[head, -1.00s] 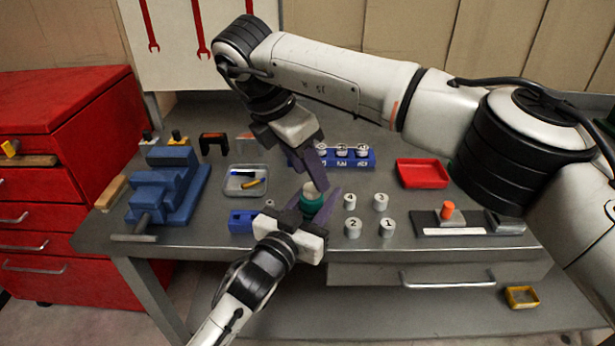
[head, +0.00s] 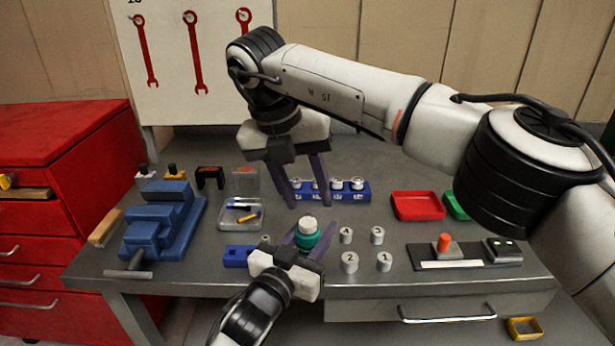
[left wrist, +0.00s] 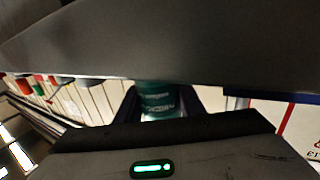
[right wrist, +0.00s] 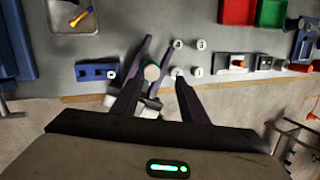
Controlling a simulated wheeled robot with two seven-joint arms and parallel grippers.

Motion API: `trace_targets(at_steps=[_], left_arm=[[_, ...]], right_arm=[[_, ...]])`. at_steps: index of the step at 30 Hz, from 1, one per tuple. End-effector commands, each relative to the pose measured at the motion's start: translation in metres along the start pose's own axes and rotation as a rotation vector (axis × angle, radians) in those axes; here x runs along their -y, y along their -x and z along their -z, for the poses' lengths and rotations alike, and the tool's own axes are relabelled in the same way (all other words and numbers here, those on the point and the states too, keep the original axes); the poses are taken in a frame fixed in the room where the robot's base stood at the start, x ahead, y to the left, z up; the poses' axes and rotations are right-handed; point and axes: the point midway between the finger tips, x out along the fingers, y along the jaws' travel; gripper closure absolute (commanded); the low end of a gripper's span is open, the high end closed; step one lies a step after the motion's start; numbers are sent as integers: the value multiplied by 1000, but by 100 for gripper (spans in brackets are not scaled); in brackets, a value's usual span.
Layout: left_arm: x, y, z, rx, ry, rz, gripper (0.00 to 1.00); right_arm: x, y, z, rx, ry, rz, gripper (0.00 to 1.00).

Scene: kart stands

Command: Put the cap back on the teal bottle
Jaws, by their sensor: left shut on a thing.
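The teal bottle (head: 306,241) stands upright near the table's front edge, and it also shows in the left wrist view (left wrist: 160,100). A pale cap (head: 308,226) sits on top of it and looks level; whether it is fully tight I cannot tell. My left gripper (head: 306,236) is shut on the bottle, one finger on each side. My right gripper (head: 308,204) is open and empty above and behind the bottle, clear of the cap. In the right wrist view the cap (right wrist: 151,72) shows near its left finger.
Several numbered white canisters (head: 349,262) stand just right of the bottle. A blue rack (head: 350,195) is behind, a blue block (head: 238,256) to the left. A red tray (head: 418,206) and a fixture with an orange knob (head: 444,243) are at right, a blue vise (head: 160,230) at left.

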Motion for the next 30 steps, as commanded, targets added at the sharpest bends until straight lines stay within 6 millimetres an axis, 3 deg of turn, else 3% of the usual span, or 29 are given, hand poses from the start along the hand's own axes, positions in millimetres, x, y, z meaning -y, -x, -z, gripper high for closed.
trace_targets(at_steps=[21, 30], left_arm=[[0, 0, 0, 1, 0, 0, 100], [0, 0, 0, 1, 0, 0, 100]], right_arm=[[7, 15, -7, -1, 1496, -233, 60], [8, 22, -10, 93, 1963, -316, 60]])
